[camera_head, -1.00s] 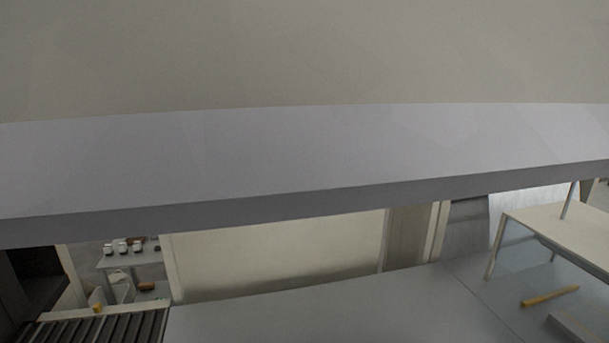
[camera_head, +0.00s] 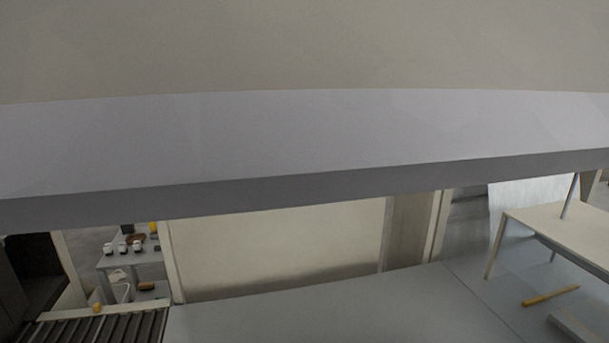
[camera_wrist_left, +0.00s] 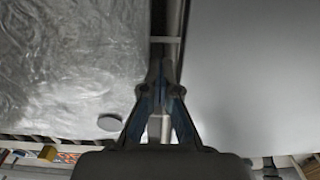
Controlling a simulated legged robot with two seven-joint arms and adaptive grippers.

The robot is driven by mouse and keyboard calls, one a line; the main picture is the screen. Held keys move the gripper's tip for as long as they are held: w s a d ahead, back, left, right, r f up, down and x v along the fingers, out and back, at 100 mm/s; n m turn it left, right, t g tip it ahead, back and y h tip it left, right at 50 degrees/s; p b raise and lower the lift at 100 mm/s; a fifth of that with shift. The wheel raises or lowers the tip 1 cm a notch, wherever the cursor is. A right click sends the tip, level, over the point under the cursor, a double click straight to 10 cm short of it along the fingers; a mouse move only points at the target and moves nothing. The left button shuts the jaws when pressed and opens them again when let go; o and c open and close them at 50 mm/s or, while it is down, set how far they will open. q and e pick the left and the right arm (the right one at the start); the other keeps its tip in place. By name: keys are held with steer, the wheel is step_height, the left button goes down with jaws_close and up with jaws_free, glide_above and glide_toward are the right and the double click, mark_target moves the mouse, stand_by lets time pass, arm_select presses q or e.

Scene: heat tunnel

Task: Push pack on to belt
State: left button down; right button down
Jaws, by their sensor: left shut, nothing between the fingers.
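In the left wrist view, a shiny, wrinkled, film-like surface (camera_wrist_left: 70,60), which looks like the wrapped pack, fills the left side. My left gripper (camera_wrist_left: 162,72) is shut and empty, with its fingertips just right of that surface's edge; I cannot tell whether they touch it. A small grey round disc (camera_wrist_left: 110,122) shows near the surface's lower edge. In the head view, a dark slatted roller belt (camera_head: 100,328) shows at the bottom left. Neither gripper shows there, and I cannot identify the pack in that view.
A large pale overhead structure (camera_head: 300,140) hides the upper head view. A flat grey surface (camera_head: 320,315) lies right of the rollers. A shelf with cups (camera_head: 125,247) stands behind, and a pale table (camera_head: 560,232) stands right. A plain grey panel (camera_wrist_left: 255,75) fills the wrist view's right.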

arm_select(q)
steer(key=shift+a, duration=0.1)
steer(key=shift+d+r+p, duration=0.35)
steer(key=shift+r+p, duration=0.15)
steer(key=shift+p, duration=0.15)
steer(key=shift+w+d+r, duration=0.1)
steer(key=shift+r, duration=0.2)
step_height(320, 180, up, 6)
steer(key=p, duration=0.5)
steer(key=shift+r, duration=0.25)
steer(key=shift+f, duration=0.1)
